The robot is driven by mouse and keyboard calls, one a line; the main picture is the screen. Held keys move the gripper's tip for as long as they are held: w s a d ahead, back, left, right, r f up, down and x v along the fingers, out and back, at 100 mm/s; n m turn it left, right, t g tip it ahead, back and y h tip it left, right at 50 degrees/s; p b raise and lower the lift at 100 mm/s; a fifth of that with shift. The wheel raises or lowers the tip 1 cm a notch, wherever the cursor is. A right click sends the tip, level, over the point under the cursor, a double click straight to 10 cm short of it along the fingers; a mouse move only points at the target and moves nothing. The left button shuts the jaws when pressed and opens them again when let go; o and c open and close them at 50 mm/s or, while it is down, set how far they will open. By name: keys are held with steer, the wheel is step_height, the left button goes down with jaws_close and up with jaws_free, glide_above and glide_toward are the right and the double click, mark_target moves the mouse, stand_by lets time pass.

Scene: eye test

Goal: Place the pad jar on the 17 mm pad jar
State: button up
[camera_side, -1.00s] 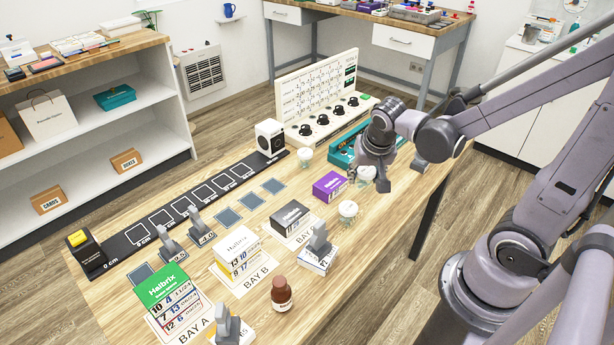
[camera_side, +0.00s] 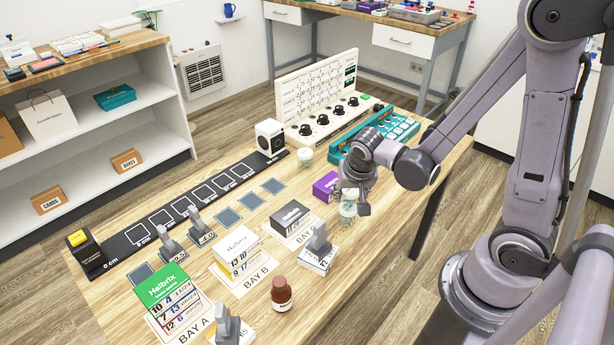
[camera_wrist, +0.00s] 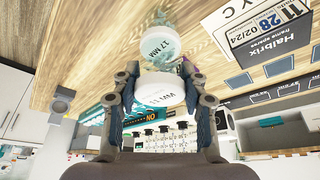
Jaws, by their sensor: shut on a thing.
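In the wrist view the two fingers of my gripper (camera_wrist: 161,84) are shut on the pad jar (camera_wrist: 160,90), whose white lid carries upside-down lettering. The 17 mm pad jar (camera_wrist: 165,46) shows just past it, its white lid marked "17 MM". In the side view my gripper (camera_side: 351,200) is low over the table's right part, at the 17 mm pad jar (camera_side: 347,211). My fingers and the held jar partly hide the 17 mm jar there. I cannot tell whether the two jars touch.
Another white-lidded jar (camera_side: 306,156) stands further back. A purple box (camera_side: 326,187) is close left of my gripper. A teal rack (camera_side: 385,138) is behind, and a dark Halbrix box (camera_side: 290,216) is at front left. A brown bottle (camera_side: 281,293) stands at the front.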

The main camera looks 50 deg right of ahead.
steer(key=shift+f, duration=0.15)
steer(key=o, duration=1.1)
steer(key=shift+o, duration=0.2)
steer(key=s+a+r+n+t+y, duration=0.1)
steer(key=s+a+r+n+t, duration=0.1)
steer(key=r, duration=0.5)
steer(key=s+a+r+n+t+y, duration=0.2)
steer(key=a+r+n, duration=0.2)
steer(key=r+n, duration=0.3)
steer(key=shift+s+a+r, duration=0.25)
steer(key=shift+s+r, duration=0.1)
steer(key=shift+r, duration=0.2)
